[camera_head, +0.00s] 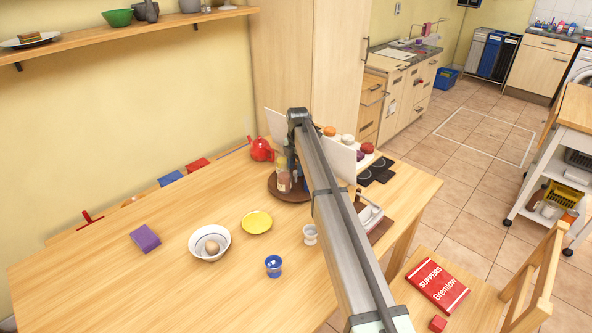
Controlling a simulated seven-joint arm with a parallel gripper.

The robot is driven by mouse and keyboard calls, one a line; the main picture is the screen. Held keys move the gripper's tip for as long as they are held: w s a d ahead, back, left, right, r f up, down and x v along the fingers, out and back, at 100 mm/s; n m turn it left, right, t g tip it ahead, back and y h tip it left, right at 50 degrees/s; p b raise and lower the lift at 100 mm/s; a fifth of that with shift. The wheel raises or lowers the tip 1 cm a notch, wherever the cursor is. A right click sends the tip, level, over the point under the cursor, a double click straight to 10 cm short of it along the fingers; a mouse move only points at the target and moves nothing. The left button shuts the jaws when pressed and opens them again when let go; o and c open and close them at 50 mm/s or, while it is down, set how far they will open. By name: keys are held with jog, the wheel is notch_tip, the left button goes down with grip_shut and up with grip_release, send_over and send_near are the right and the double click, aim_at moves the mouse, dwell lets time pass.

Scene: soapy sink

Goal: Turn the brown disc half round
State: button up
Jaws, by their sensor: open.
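The brown disc (284,195) lies flat on the wooden table, toward its far side. A jar with a tan lid (283,176) stands on it, and something dark and blue shows beside the jar. My arm passes in front of the disc and hides its right part, so I cannot tell all that stands on it. My gripper does not show; the arm rises from the lower right and its far end is bent out of sight behind the link.
A red teapot (261,149) stands behind the disc. A yellow plate (257,222), a bowl with an egg (222,232), a blue egg cup (273,265), a white cup (310,234) and a purple block (145,238) stand nearer. The left table front is clear.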

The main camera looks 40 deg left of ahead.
jog(key=shift+f, duration=0.85)
jog(key=shift+c, duration=0.3)
grip_shut()
